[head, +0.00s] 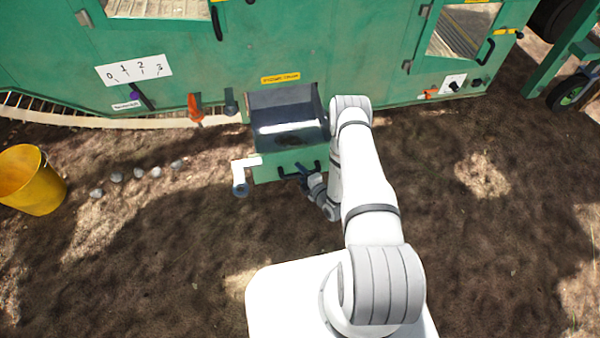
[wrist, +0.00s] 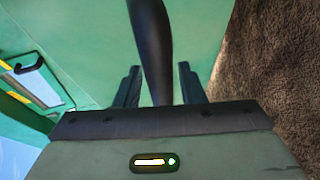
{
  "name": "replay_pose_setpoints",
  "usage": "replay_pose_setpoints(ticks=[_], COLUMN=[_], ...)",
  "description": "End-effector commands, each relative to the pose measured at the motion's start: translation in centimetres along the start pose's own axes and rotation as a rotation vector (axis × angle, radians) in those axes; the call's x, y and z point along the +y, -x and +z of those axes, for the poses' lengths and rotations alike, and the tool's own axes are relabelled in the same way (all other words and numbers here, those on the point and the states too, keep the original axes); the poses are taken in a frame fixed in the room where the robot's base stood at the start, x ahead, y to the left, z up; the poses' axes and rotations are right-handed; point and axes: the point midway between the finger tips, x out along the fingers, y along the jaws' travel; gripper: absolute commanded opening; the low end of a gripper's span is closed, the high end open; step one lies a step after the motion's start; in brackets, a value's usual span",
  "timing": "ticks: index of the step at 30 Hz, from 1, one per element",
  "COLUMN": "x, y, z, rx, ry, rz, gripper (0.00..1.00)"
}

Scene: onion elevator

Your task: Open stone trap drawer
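The stone trap drawer (head: 272,170) is at the lower middle of the green machine in the head view. Its green front stands out from the machine wall, and a dark metal tray (head: 290,112) shows behind it. A black handle (head: 287,172) is on the front; in the wrist view the dark handle bar (wrist: 157,50) runs between my fingers. My gripper (head: 304,172) is at the right part of the handle. In the wrist view my gripper (wrist: 160,87) has its fingers apart, one on each side of the bar, with narrow gaps visible.
A yellow bucket (head: 32,185) and several stones (head: 138,173) are on the ground at left. An orange lever (head: 195,109) is on the machine. The soil left of my base is clear.

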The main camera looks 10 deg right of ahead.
Motion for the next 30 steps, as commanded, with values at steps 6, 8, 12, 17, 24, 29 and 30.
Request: replay_pose_setpoints(ticks=[6, 8, 12, 17, 24, 29, 30], x=[0.1, 0.1, 0.2, 0.2, 0.1, 0.0, 0.0], y=[-0.1, 0.0, 1.1, 3.9, 7.2, 7.8, 7.8], z=[-0.1, -0.1, 0.0, 0.0, 0.0, -0.1, -0.1], rx=[0.002, 0.002, 0.0, -0.002, -0.001, 0.001, 0.001], ry=[0.001, 0.001, -0.002, -0.003, -0.002, -0.001, 0.0], rz=[0.002, 0.002, -0.001, -0.003, -0.002, -0.001, 0.0], gripper=[0.41, 0.41, 0.41, 0.41, 0.41, 0.41, 0.41])
